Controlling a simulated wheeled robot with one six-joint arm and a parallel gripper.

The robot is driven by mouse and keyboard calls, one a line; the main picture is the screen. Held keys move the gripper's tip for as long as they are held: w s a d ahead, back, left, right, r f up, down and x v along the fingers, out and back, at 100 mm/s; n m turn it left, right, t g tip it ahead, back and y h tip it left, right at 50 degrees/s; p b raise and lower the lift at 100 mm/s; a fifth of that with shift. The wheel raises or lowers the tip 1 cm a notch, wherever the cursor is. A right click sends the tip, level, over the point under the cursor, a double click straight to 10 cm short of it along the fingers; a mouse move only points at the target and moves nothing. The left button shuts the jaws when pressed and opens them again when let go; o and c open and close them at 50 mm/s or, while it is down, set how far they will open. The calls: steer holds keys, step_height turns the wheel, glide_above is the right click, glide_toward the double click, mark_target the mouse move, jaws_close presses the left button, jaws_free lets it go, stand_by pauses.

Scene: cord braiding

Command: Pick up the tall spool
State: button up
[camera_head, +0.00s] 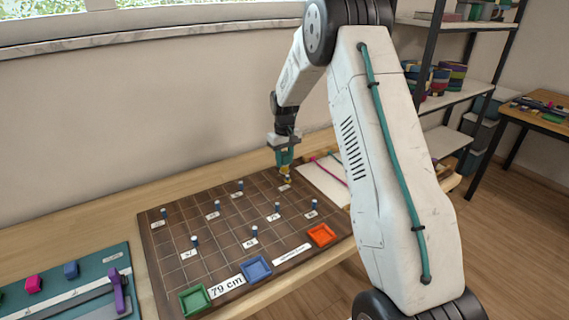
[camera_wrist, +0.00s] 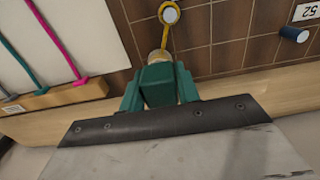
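My gripper (camera_head: 285,172) has teal fingers and points down over the far right part of the brown gridded board (camera_head: 172,262). In the wrist view, a pale, yellowish round piece (camera_wrist: 158,58) shows just beyond the teal fingers. A yellow cord runs from beside it to a white-topped peg (camera_wrist: 169,14). The fingers hide part of this piece, so I cannot tell whether they touch or grip it. Several short blue, white-topped pieces stand on the board by number labels, such as one (camera_head: 255,231) near the middle. I cannot tell which piece is the tall spool.
Green (camera_head: 194,299), blue (camera_head: 256,269) and orange (camera_head: 321,235) trays line the board's front edge. A white panel with teal and magenta cords (camera_head: 324,180) lies right of the board. A teal mat (camera_head: 112,256) with colored blocks is at left. Shelves stand at right.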

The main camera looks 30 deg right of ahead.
mark_target(284, 153)
steer(key=shift+r, duration=0.15)
steer(key=shift+r, duration=0.6)
step_height(284, 153, up, 2)
steer(key=shift+r, duration=0.15)
steer(key=s+a+r, duration=0.1)
steer(key=s+a, duration=0.3)
steer(key=s, duration=1.1)
steer(key=shift+s, duration=0.25)
steer(key=shift+w+r, duration=0.1)
steer(key=shift+w+d, duration=0.65)
steer(key=shift+w, duration=1.9)
steer(key=shift+w+d, duration=0.7)
steer(key=shift+w, duration=1.85)
steer(key=shift+w+d, duration=0.65)
steer(key=shift+w, duration=1.9)
steer(key=shift+f, duration=0.2)
steer(key=shift+f, duration=1.95)
